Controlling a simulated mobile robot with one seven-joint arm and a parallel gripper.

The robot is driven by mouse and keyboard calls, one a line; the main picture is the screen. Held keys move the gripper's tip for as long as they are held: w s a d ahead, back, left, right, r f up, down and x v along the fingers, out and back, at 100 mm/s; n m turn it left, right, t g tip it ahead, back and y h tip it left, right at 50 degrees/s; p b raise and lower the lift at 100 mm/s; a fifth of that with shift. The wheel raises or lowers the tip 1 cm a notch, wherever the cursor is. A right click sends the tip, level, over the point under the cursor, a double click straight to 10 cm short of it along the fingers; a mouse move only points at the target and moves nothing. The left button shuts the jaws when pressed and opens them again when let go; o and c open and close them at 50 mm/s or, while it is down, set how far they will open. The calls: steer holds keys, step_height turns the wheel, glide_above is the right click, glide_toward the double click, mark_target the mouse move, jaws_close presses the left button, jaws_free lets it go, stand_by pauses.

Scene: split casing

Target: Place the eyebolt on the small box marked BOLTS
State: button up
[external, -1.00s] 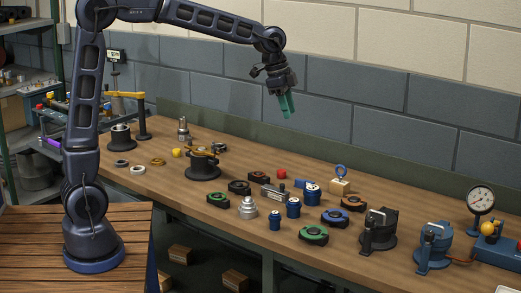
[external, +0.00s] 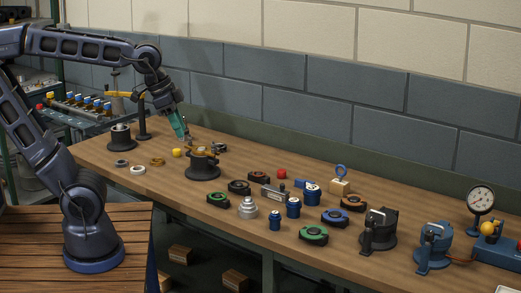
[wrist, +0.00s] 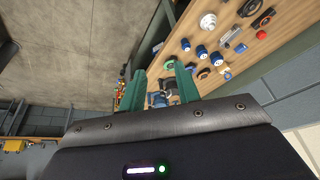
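A blue eyebolt (external: 341,169) stands ring-up on a small light wooden box (external: 340,187) towards the back of the bench. No lettering on the box can be read. My gripper (external: 184,134), with green fingers, points down over the left part of the bench, well left of the eyebolt and box. In the wrist view my gripper (wrist: 158,85) has its fingers spread, with nothing held between them. The eyebolt is too small to make out surely in the wrist view.
A black round stand (external: 202,170) with a yellow-brown piece on top is close to my fingertips. Blue jars (external: 293,207), a silver stepped part (external: 248,208) and black ring-like casings stand between my gripper and the box. A pressure gauge (external: 481,200) stands at right.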

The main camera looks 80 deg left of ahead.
steer(key=s+f+n, duration=0.1)
steer(key=s+f, duration=0.2)
steer(key=s, duration=0.2)
steer(key=shift+s+d, duration=0.25)
steer(key=shift+s, duration=0.05)
stand_by(1.0)
